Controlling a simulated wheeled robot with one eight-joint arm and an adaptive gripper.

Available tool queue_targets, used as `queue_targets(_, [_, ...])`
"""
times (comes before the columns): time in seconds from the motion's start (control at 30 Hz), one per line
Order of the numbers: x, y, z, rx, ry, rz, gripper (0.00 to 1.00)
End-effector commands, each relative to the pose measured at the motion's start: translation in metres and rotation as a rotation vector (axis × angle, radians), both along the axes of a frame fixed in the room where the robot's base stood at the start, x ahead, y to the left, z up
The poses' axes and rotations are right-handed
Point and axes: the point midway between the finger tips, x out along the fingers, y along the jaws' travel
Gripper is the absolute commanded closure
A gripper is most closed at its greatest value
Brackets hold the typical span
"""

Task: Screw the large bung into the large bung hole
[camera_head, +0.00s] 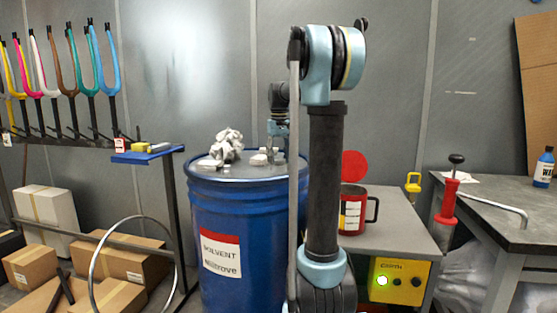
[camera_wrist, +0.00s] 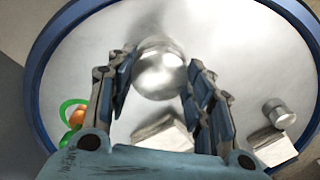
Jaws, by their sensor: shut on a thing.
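My gripper (camera_wrist: 158,82) is shut around a round, shiny metal bung (camera_wrist: 160,68) over the drum lid, with a finger on each side. The blue solvent drum (camera_head: 235,235) stands left of my arm, and its grey lid (camera_wrist: 85,50) fills most of the wrist view. The bung's underside and any hole beneath it are hidden, so I cannot tell whether it is seated. A smaller metal cylinder (camera_wrist: 279,112) stands on the lid at the right. In the head view my gripper (camera_head: 277,150) is low over the lid, partly behind my arm.
A crumpled white rag (camera_head: 227,145) lies on the lid. Pale blocks (camera_wrist: 166,133) and a green ring with an orange part (camera_wrist: 74,112) lie near the gripper. A red mug (camera_head: 351,212) stands on the cabinet to the right. A fork rack (camera_head: 75,140) is left.

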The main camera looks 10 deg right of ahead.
Motion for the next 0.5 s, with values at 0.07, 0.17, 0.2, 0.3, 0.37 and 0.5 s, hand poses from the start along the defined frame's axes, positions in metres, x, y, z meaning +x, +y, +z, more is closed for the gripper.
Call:
queue_targets(0.07, [0.0001, -0.0001, -0.0001, 0.000, 0.000, -0.052, 0.75])
queue_targets(0.17, [0.0001, 0.0000, -0.0001, 0.000, 0.000, -0.087, 0.75])
queue_targets(0.2, [0.0000, 0.0000, -0.0001, 0.000, 0.000, -0.091, 0.75])
queue_targets(0.3, [0.0000, 0.0000, -0.0001, 0.000, 0.000, -0.092, 0.75])
queue_targets(0.37, [0.0000, 0.0000, -0.0001, 0.000, 0.000, -0.091, 0.75])
queue_targets(0.5, [0.0000, 0.0000, -0.0001, 0.000, 0.000, -0.107, 0.75])
